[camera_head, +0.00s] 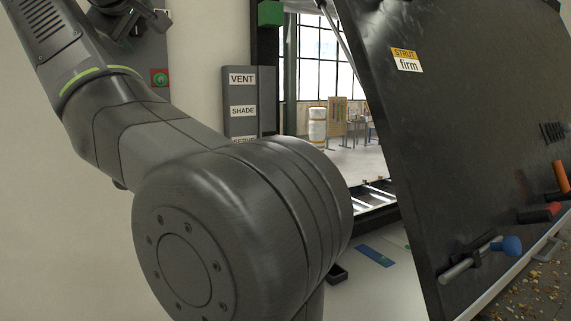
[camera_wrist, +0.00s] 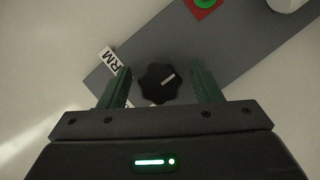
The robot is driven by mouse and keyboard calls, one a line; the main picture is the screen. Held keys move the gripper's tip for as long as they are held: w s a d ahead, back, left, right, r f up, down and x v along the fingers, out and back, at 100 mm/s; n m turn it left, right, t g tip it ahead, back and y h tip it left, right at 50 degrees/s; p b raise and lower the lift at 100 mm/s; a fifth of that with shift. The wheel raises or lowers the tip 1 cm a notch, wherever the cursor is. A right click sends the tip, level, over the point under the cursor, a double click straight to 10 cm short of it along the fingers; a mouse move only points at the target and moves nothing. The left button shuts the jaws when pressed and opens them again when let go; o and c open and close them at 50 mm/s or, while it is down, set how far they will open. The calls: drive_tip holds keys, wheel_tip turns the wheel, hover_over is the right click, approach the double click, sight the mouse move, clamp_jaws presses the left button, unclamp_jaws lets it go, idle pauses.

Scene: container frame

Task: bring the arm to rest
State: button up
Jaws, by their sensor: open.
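My gripper (camera_wrist: 160,74) is open in the wrist view, with one green finger on each side of a black round knob (camera_wrist: 157,84).
The wrist view also shows a green button on a red square (camera_wrist: 206,3). A grey column (camera_head: 250,97) bears labels "VENT" and "SHADE". A dark tilted panel (camera_head: 470,120) labelled "STRUT firm" stands right, with tools along its lower part. An opening between shows a room and windows.

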drive_tip(key=shift+s, duration=0.15)
drive_tip(key=b+v, duration=0.2)
drive_tip(key=v, duration=1.2)
drive_tip(key=p+x, duration=0.2)
drive_tip(key=x, duration=1.2)
drive_tip(key=shift+w, duration=0.3)
drive_tip(key=shift+a+f+n+t, duration=0.1)
drive_tip(key=shift+n+t, duration=0.2)
drive_tip(key=shift+n, duration=0.3)
drive_tip(key=shift+s+n+t+h, duration=0.3)
drive_tip(key=shift+n+t, duration=0.2)
drive_tip(key=shift+n, duration=0.6)
drive_tip(key=n+t+b, duration=0.1)
drive_tip(key=n, duration=0.1)
drive_tip(key=shift+w+f+n, duration=0.1)
drive_tip(key=shift+w+n, duration=0.05)
drive_tip(key=shift+n, duration=0.15)
drive_tip(key=n+t+b, duration=0.1)
drive_tip(key=n, duration=0.1)
drive_tip(key=n+y+b, duration=0.1)
drive_tip(key=n, duration=0.1)
drive_tip(key=shift+n+t, duration=0.4)
drive_tip(key=n+y, duration=0.1)
drive_tip(key=n, duration=0.1)
drive_tip(key=n+b, duration=0.1)
drive_tip(key=n, duration=0.1)
drive_tip(key=shift+t+y, duration=0.3)
drive_tip(key=shift+y, duration=0.1)
drive_tip(key=shift+r, duration=0.2)
